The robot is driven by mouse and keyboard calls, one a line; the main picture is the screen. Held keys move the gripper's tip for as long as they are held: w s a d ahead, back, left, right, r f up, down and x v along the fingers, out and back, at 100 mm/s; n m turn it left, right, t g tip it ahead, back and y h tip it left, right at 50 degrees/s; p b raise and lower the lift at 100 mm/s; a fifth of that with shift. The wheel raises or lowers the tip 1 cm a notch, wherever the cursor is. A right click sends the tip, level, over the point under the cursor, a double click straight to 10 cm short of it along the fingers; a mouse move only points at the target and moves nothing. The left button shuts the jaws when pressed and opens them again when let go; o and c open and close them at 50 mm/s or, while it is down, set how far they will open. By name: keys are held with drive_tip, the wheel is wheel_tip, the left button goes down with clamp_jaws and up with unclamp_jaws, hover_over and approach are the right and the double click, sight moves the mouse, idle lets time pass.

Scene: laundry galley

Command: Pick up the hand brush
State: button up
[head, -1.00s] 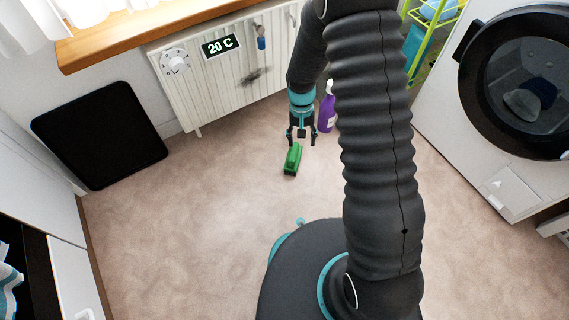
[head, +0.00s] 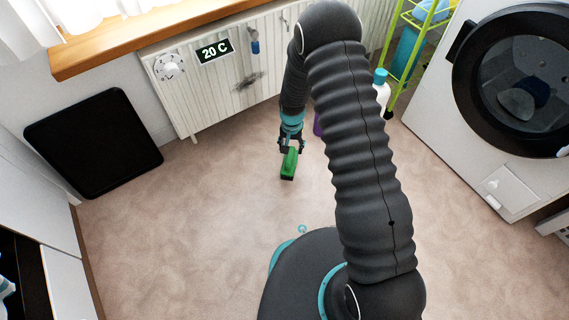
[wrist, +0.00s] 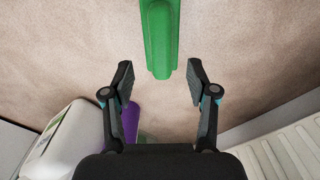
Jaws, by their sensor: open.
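The green hand brush (head: 289,164) lies on the beige floor in front of the radiator, with dark bristles along its lower side. My gripper (head: 290,149) is open and empty just above and behind the brush, near its far end. In the wrist view, the green brush (wrist: 160,38) runs down from the top edge, and its near end sits ahead of and between the two spread fingers of my gripper (wrist: 158,85). The brush's other end is cut off by the top of the wrist view.
A purple bottle (wrist: 130,122) stands close beside my gripper, with a white container (wrist: 62,138) next to it. The radiator (head: 210,90) is behind. A black panel (head: 93,143) leans at left and a washing machine (head: 440,125) stands at right. The floor at left is clear.

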sight(290, 156)
drive_tip(key=shift+s+a+f+b, duration=0.1)
drive_tip(key=shift+s+f+b, duration=0.15)
drive_tip(key=shift+f, duration=1.15)
drive_tip(key=shift+s+a+f+b, duration=0.1)
drive_tip(key=shift+s+f+b, duration=0.1)
drive_tip(key=shift+f, duration=1.15)
clamp_jaws()
